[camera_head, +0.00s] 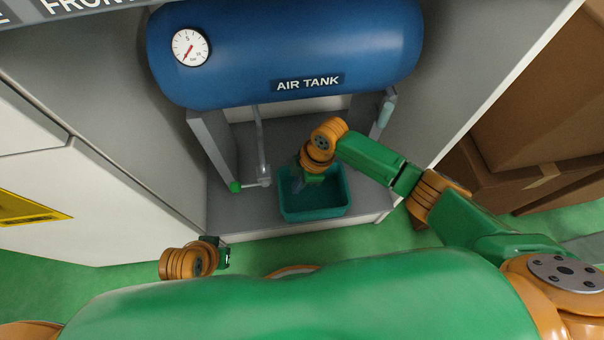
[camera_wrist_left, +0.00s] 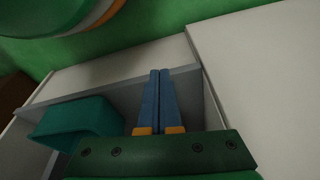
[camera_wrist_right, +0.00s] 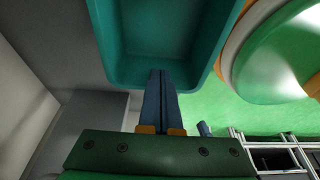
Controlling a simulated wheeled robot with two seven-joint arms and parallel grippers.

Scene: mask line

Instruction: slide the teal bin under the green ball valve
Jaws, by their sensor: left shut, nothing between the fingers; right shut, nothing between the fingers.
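The teal bin (camera_head: 316,212) sits upright on the grey cabinet floor under the blue tank. The valve's green ball knob (camera_head: 235,187) ends a grey handle left of the bin; its pipe (camera_head: 261,145) comes down from the tank, beside the bin's left edge. My right gripper (camera_head: 298,187) is shut and empty at the bin's left part. In the right wrist view its fingers (camera_wrist_right: 158,75) overlap the bin's wall (camera_wrist_right: 125,70); contact is unclear. My left gripper (camera_head: 228,257) is shut and empty, in front of the cabinet. The left wrist view also shows the bin (camera_wrist_left: 80,122).
The blue air tank (camera_head: 290,45) hangs low above the bin, on grey supports (camera_head: 212,145). Cabinet walls close in both sides. Brown boxes (camera_head: 540,100) stand at the right. Some bare cabinet floor (camera_head: 235,215) shows left of the bin.

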